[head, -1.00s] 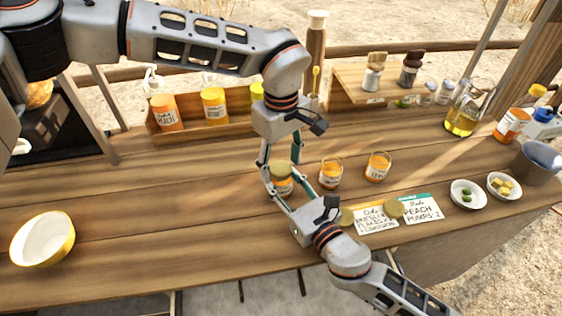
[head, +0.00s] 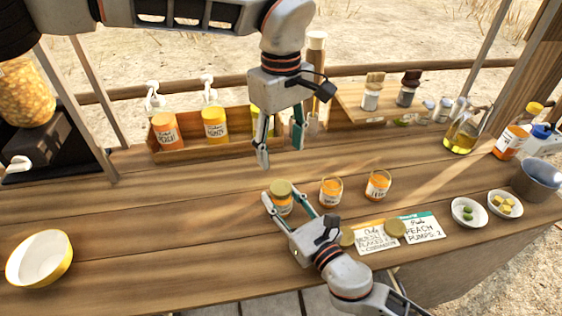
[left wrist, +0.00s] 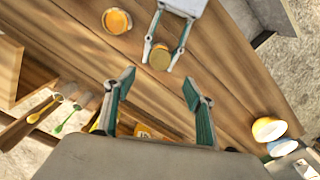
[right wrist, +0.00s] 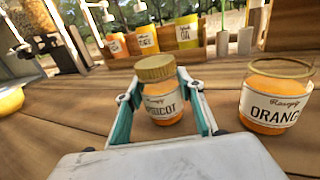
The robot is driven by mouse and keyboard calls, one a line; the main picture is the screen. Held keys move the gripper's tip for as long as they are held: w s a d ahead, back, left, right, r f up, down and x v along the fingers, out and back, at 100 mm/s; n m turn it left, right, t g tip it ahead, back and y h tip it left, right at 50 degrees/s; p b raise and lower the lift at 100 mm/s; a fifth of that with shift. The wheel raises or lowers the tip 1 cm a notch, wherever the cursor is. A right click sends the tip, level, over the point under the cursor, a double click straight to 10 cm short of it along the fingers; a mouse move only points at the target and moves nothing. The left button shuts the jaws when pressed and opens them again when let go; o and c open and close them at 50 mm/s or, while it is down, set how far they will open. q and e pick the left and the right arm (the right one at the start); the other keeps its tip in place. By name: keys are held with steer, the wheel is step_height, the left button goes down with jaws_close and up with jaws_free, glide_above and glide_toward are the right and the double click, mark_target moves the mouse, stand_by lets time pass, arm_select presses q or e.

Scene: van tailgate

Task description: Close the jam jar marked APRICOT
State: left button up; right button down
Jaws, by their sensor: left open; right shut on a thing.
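The APRICOT jar (right wrist: 166,108) stands upright on the counter with a gold lid (right wrist: 155,68) sitting on its mouth. The lid looks level; how tight it is I cannot tell. The jar also shows in the head view (head: 283,207). My right gripper (head: 285,203) is shut on the jar's body from the front, below the lid. My left gripper (head: 281,152) points down, open and empty, above and behind the jar, clear of the lid. In the left wrist view the lid (left wrist: 159,57) lies beyond my open left fingers (left wrist: 155,90).
Two lidless jars (head: 330,193) (head: 377,185) stand right of the APRICOT jar. Two loose gold lids (head: 346,237) (head: 395,228) lie by the order cards (head: 423,228). A bottle rack (head: 190,150) stands behind. The counter's left is clear up to a bowl (head: 40,258).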

stand_by(0.3)
steer(key=c, duration=1.2)
jaws_free()
steer(key=shift+c, duration=0.2)
steer(key=shift+s, duration=0.1)
steer(key=v, duration=1.1)
steer(key=shift+s+d, duration=0.3)
steer(key=shift+d, duration=0.05)
steer(key=shift+f, duration=0.1)
